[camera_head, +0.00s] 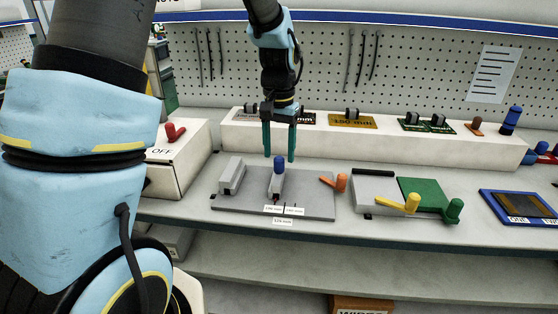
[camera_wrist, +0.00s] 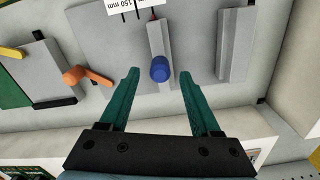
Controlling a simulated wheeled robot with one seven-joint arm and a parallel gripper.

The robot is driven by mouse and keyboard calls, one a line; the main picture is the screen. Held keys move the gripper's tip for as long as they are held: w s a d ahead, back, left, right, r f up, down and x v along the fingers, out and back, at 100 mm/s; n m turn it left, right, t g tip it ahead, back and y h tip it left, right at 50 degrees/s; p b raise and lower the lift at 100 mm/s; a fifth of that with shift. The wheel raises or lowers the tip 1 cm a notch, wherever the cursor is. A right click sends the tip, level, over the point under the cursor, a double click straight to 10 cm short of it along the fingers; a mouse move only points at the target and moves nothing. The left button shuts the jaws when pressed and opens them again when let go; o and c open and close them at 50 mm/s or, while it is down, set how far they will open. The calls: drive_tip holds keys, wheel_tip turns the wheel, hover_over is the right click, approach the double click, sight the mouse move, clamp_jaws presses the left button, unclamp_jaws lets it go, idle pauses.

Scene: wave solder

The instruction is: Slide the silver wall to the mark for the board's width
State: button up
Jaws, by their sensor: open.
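The silver wall (camera_head: 276,188) with a blue knob (camera_head: 279,164) stands on a grey plate (camera_head: 315,205), right of another grey block (camera_head: 231,178). In the wrist view the wall (camera_wrist: 158,38) has a small red tip at its labelled end, and the knob (camera_wrist: 160,69) lies between my fingertips. Labels for marks (camera_head: 284,210) lie at the plate's front edge; a 150 mm label (camera_wrist: 124,5) is partly cut off in the wrist view. My gripper (camera_head: 279,157) is open, pointing down, fingers either side of the knob's top; contact is not visible.
An orange handle (camera_head: 335,182) lies at the plate's right. Beyond it are a green board (camera_head: 425,194) with yellow and green handles and a blue-framed tray (camera_head: 518,206). A white ledge (camera_head: 390,140) behind carries a gold 150 mm plaque (camera_head: 353,121). A white OFF box (camera_head: 176,170) stands left.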

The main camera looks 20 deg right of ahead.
wheel_tip(320, 180, up, 8)
drive_tip(key=shift+f+b, duration=0.25)
drive_tip(key=shift+b, duration=0.05)
drive_tip(key=s+a+f+n, duration=0.2)
drive_tip(key=a, duration=0.6)
drive_tip(key=s+a+f+n+t, duration=0.1)
drive_tip(key=s+a+f+n, duration=0.1)
drive_tip(key=a, duration=0.7)
drive_tip(key=s+a+f+n, duration=0.2)
drive_tip(key=a, duration=0.6)
drive_tip(key=shift+s+a+f+n+t+p, duration=0.15)
drive_tip(key=shift+n+t+p, duration=0.15)
drive_tip(key=shift+n+p, duration=0.1)
